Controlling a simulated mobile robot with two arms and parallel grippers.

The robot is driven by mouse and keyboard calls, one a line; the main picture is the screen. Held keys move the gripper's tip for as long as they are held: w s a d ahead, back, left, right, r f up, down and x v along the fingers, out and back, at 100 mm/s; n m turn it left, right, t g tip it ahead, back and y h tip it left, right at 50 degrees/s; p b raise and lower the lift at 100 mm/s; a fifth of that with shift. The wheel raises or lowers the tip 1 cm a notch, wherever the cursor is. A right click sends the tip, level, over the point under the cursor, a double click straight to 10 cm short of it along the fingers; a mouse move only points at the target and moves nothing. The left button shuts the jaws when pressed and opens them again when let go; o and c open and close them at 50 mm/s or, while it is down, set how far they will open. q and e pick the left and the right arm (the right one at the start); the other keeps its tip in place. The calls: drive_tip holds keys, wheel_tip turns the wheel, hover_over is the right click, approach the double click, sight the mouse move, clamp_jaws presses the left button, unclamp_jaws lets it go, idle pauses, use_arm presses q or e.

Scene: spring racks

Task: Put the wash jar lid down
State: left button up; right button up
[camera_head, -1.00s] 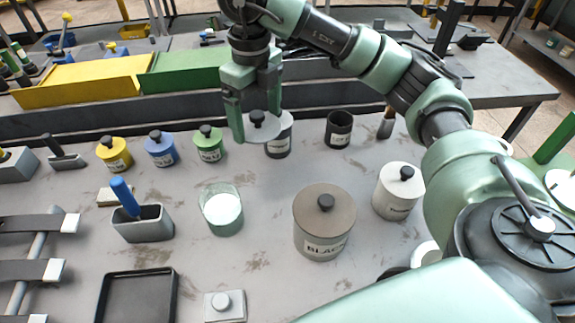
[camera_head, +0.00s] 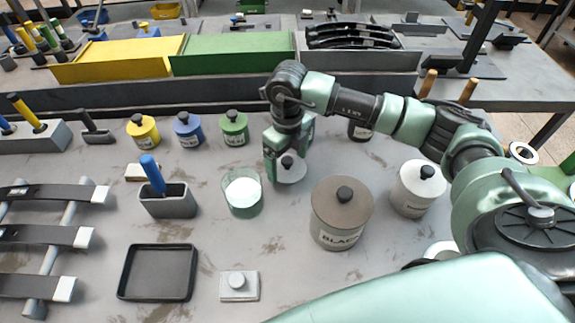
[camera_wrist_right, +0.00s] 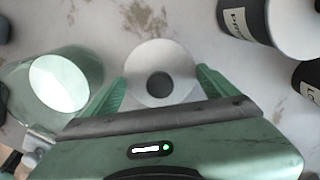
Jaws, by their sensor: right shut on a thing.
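The wash jar lid, a pale grey disc with a dark round knob (camera_head: 291,170), is in my right gripper (camera_head: 286,168). The right wrist view shows the lid (camera_wrist_right: 158,60) between the two green fingers (camera_wrist_right: 160,88), its knob facing the camera. The lid is low over the grey table, right of the glass jar of white stuff (camera_head: 243,195); I cannot tell whether it touches the table. The glass jar also shows in the right wrist view (camera_wrist_right: 60,85). The gripper hides part of the table behind it. My left gripper is not in view.
A large brown lidded jar (camera_head: 341,215) and a white lidded jar (camera_head: 416,190) stand to the right. Yellow (camera_head: 143,132), blue (camera_head: 187,130) and green (camera_head: 234,128) jars stand behind. A black tray (camera_head: 157,272) lies in front. Bare table lies below the lid.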

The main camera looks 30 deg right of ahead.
sight(287, 168)
wheel_tip(287, 168, down, 3)
drive_tip(key=shift+r, duration=0.1)
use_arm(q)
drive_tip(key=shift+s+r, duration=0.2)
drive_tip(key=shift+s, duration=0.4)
use_arm(e)
drive_tip(key=shift+f, duration=0.2)
drive_tip(key=o, duration=1.2)
drive_tip(key=shift+r, duration=0.1)
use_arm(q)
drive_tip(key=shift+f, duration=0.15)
use_arm(e)
drive_tip(key=shift+r, duration=0.1)
